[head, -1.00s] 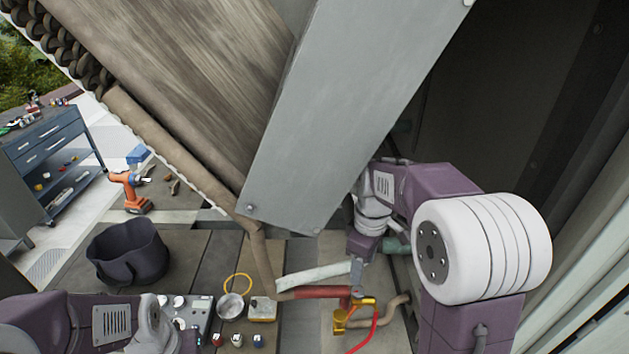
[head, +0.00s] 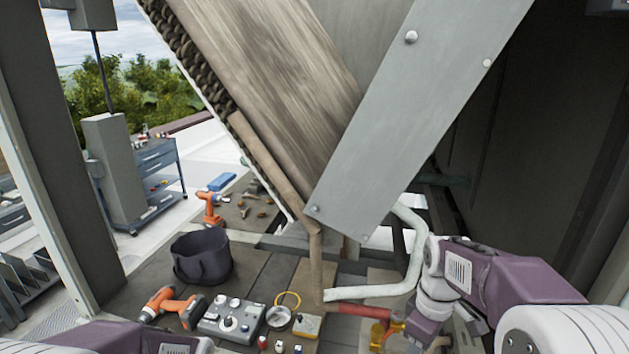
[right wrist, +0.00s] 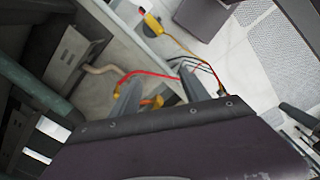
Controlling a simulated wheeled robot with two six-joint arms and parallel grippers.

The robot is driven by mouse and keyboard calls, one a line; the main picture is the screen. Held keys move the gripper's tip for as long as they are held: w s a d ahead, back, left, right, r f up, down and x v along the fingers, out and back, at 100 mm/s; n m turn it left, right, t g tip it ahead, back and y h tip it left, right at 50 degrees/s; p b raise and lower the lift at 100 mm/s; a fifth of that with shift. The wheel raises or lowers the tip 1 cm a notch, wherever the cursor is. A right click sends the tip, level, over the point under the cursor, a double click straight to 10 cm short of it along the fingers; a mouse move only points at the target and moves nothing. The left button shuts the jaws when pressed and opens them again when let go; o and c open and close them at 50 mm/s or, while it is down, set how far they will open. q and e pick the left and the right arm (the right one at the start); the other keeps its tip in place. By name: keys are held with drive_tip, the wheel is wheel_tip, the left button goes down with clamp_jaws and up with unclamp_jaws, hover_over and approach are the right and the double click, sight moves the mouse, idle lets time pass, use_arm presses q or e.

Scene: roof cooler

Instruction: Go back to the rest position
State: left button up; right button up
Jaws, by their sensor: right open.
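My right arm comes in at the lower right of the head view, and its purple wrist bends downward near the pipes; its fingers are not clear there. In the right wrist view my right gripper (right wrist: 158,84) has its two grey fingers apart. A red hose (right wrist: 150,74) and a small yellow fitting (right wrist: 152,102) show near the fingers; I cannot tell whether they touch. My left arm (head: 140,340) shows only as a piece at the bottom left of the head view, and its gripper is out of frame.
A sloping metal panel (head: 415,120) fills the upper middle. Pipes, including a red pipe (head: 363,310), run below it. A dark bucket (head: 202,257), an orange drill (head: 172,307), a grey control box (head: 232,320) and a yellow meter (head: 308,325) sit on the deck.

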use_arm(q)
wheel_tip(320, 180, down, 8)
drive_tip(key=w+b, duration=0.1)
drive_tip(key=b, duration=0.5)
drive_tip(key=shift+w, duration=0.15)
use_arm(e)
drive_tip(key=s+a+f+m, duration=0.1)
drive_tip(key=s+f+m, duration=0.1)
drive_tip(key=f, duration=0.3)
drive_tip(key=s+a+f+m, duration=0.1)
drive_tip(key=s+f+m, duration=0.2)
drive_tip(key=f, duration=0.3)
drive_tip(key=s+a+f+m+t, duration=0.1)
drive_tip(key=s+f+m, duration=0.1)
drive_tip(key=f+m, duration=0.2)
wheel_tip(320, 180, down, 2)
drive_tip(key=shift+s+a+f, duration=0.2)
drive_tip(key=shift+s+a, duration=0.05)
drive_tip(key=shift+s, duration=0.1)
